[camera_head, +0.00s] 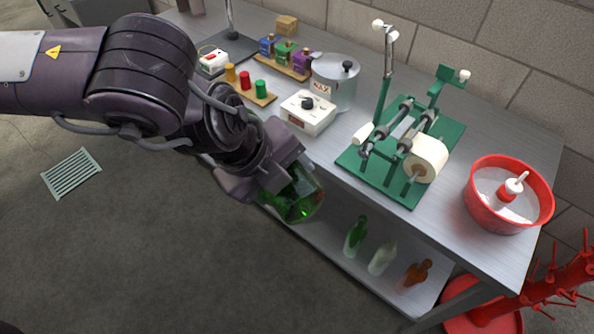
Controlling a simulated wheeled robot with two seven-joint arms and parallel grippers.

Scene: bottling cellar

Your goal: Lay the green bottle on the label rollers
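My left arm comes in from the left, and its gripper (284,178) is shut on a green bottle (305,200). The bottle is tilted, with its base end showing; the gripper hides the rest. It is held in front of the bench's front edge, left of the label rollers (398,132). These are grey bars on a green labelling stand (366,177), with nothing lying on them. Another green bottle (356,237) stands on the lower shelf. My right gripper is not in view.
A white label roll (430,157) sits at the stand's right front. Left of the stand are a white box with a black knob (308,112) and a metal pot (335,82). A red basin (511,207) stands at right. Clear (382,256) and amber (413,275) bottles stand below.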

